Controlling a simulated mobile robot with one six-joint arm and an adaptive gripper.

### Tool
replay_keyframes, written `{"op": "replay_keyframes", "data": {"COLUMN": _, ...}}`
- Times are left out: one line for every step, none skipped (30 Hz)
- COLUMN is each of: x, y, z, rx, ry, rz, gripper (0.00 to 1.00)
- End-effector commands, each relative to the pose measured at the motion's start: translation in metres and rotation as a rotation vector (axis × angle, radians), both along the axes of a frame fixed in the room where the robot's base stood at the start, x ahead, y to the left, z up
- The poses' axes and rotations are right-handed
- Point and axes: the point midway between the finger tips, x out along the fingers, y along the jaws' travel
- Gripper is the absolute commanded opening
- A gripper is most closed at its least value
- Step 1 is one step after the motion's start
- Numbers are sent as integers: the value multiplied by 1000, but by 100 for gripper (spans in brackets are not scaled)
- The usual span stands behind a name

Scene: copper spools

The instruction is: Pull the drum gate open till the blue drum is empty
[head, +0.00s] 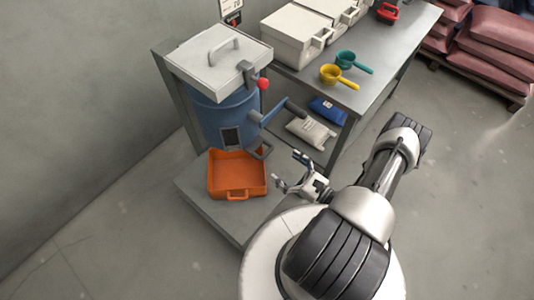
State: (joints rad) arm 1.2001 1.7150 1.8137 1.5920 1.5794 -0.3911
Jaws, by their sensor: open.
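The blue drum (222,112) stands on a grey platform against the wall, with a pale lid (215,52) on top. The lid has a handle and a red knob at its front right. A dark window (231,138) is low on the drum's front. A blue spout or lever arm (284,110) sticks out to the right, and a grey loop handle (263,150) hangs below it; I cannot tell which part is the gate. An orange tray (237,172) sits below the drum and looks empty. My gripper (289,171) is open and empty, right of the tray and apart from the drum.
A grey table (372,84) stands behind right, with white lidded boxes (293,34), a yellow scoop (331,74), a green scoop (346,59) and a red item. Bags lie on its lower shelf. Stacked reddish sacks (492,56) are at the far right. The right floor is clear.

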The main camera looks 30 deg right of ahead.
Motion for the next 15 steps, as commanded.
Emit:
{"op": "replay_keyframes", "data": {"x": 10, "y": 5, "z": -1, "rx": 0, "ry": 0, "rz": 8, "gripper": 91}}
{"op": "replay_keyframes", "data": {"x": 15, "y": 7, "z": -1, "rx": -1, "ry": 0, "rz": 9, "gripper": 91}}
{"op": "replay_keyframes", "data": {"x": 22, "y": 10, "z": -1, "rx": -1, "ry": 0, "rz": 8, "gripper": 91}}
{"op": "replay_keyframes", "data": {"x": 28, "y": 12, "z": -1, "rx": -1, "ry": 0, "rz": 7, "gripper": 91}}
{"op": "replay_keyframes", "data": {"x": 33, "y": 14, "z": -1, "rx": -1, "ry": 0, "rz": 8, "gripper": 91}}
{"op": "replay_keyframes", "data": {"x": 40, "y": 16, "z": -1, "rx": 0, "ry": 0, "rz": 8, "gripper": 91}}
{"op": "replay_keyframes", "data": {"x": 45, "y": 18, "z": -1, "rx": 0, "ry": 0, "rz": 7, "gripper": 91}}
{"op": "replay_keyframes", "data": {"x": 49, "y": 20, "z": -1, "rx": 0, "ry": -1, "rz": 7, "gripper": 91}}
{"op": "replay_keyframes", "data": {"x": 55, "y": 22, "z": -1, "rx": -1, "ry": 0, "rz": 7, "gripper": 91}}
{"op": "replay_keyframes", "data": {"x": 59, "y": 23, "z": -1, "rx": -1, "ry": 0, "rz": 6, "gripper": 91}}
{"op": "replay_keyframes", "data": {"x": 63, "y": 24, "z": -1, "rx": -2, "ry": -1, "rz": 6, "gripper": 91}}
{"op": "replay_keyframes", "data": {"x": 68, "y": 25, "z": -1, "rx": -2, "ry": -1, "rz": 4, "gripper": 91}}
{"op": "replay_keyframes", "data": {"x": 70, "y": 27, "z": -1, "rx": -1, "ry": -1, "rz": 5, "gripper": 91}}
{"op": "replay_keyframes", "data": {"x": 73, "y": 27, "z": -1, "rx": 0, "ry": -1, "rz": 4, "gripper": 91}}
{"op": "replay_keyframes", "data": {"x": 76, "y": 28, "z": -1, "rx": 0, "ry": 0, "rz": 3, "gripper": 91}}
